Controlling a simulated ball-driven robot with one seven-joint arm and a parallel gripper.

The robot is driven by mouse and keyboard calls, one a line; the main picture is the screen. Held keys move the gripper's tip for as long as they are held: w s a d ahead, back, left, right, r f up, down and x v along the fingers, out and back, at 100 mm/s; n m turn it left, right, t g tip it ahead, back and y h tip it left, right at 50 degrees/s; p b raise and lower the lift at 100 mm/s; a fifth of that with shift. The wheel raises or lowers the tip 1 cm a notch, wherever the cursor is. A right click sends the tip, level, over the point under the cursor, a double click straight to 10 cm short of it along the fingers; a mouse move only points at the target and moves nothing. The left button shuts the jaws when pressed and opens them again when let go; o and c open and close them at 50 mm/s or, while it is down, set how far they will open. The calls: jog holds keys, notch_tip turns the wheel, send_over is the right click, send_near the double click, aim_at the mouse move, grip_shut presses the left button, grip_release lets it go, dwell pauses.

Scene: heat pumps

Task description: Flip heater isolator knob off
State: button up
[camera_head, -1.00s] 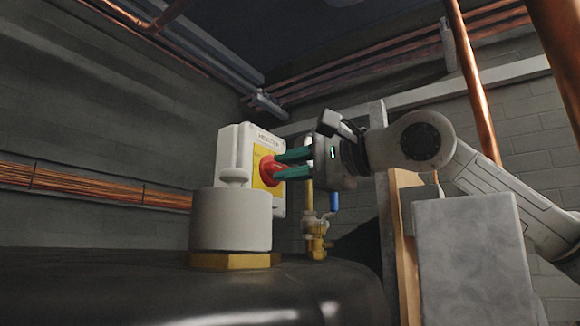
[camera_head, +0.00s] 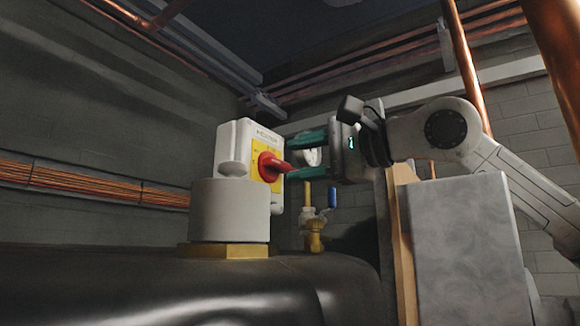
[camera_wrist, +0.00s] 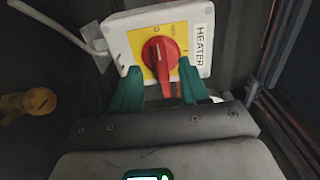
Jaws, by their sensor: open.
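The heater isolator is a white box (camera_head: 238,146) with a yellow plate and a red rotary knob (camera_head: 271,167). In the wrist view the knob (camera_wrist: 161,62) sits on the yellow plate (camera_wrist: 176,31), its handle pointing down toward my gripper, and a HEATER label is on the box's right side. My gripper (camera_head: 297,158) has green fingers spread apart. In the wrist view the gripper (camera_wrist: 158,88) has one finger on each side of the knob, with gaps visible. In the head view the lower finger is close to the knob's handle; I cannot tell whether they touch.
A light cylindrical fitting (camera_head: 229,210) on a black tank (camera_head: 180,285) stands in front of the box. A brass valve with a blue handle (camera_head: 332,197) is behind. A grey box (camera_head: 462,250) and wooden post (camera_head: 402,250) stand below my arm.

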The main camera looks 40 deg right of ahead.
jog(key=s+d+b, duration=0.1)
jog(key=s, duration=0.6)
jog(key=shift+s+d+b, duration=0.25)
jog(key=shift+s+b, duration=0.05)
